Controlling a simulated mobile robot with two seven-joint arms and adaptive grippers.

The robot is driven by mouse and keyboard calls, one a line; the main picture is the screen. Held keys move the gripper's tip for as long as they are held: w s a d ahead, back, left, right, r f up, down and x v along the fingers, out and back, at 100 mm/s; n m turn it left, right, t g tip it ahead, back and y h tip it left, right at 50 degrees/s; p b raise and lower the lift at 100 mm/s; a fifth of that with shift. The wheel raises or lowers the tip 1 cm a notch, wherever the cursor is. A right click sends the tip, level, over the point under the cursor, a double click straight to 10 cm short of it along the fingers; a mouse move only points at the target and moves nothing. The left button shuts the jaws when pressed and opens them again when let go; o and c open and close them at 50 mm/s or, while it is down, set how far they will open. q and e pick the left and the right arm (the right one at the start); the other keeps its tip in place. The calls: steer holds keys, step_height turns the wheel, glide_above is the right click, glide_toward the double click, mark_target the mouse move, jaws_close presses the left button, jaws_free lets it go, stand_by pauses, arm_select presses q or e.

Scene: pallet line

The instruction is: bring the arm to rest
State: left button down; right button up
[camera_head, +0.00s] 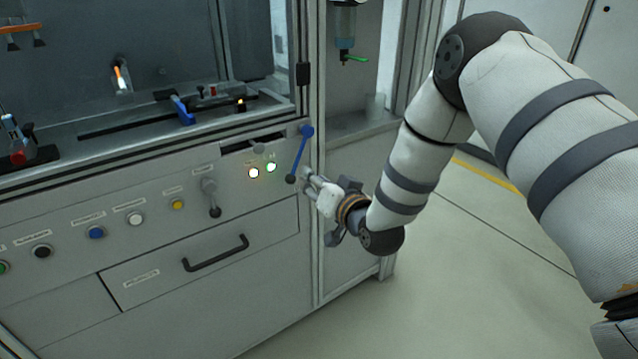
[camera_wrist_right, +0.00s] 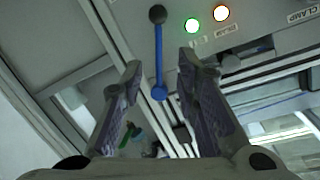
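My right arm reaches in from the right in the head view. Its right gripper (camera_head: 312,182) is in front of the machine's front panel, close to the lower end of the blue lever (camera_head: 301,152). In the right wrist view the right gripper (camera_wrist_right: 162,68) is open, its two fingers wide apart with nothing held between them. The blue lever (camera_wrist_right: 158,55) shows in the gap, beyond the fingertips; I see no contact. The lever has a black knob at one end. My left gripper is not in view.
The machine panel (camera_head: 240,215) carries several buttons, two lit lamps (camera_head: 262,170), a grey lever (camera_head: 209,195) and a drawer handle (camera_head: 216,253). A dispenser bottle (camera_head: 345,25) hangs behind the panel's right edge. Floor (camera_head: 470,270) is clear at the right.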

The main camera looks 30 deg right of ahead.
steer(key=shift+s+r, duration=0.1)
steer(key=shift+s, duration=0.7)
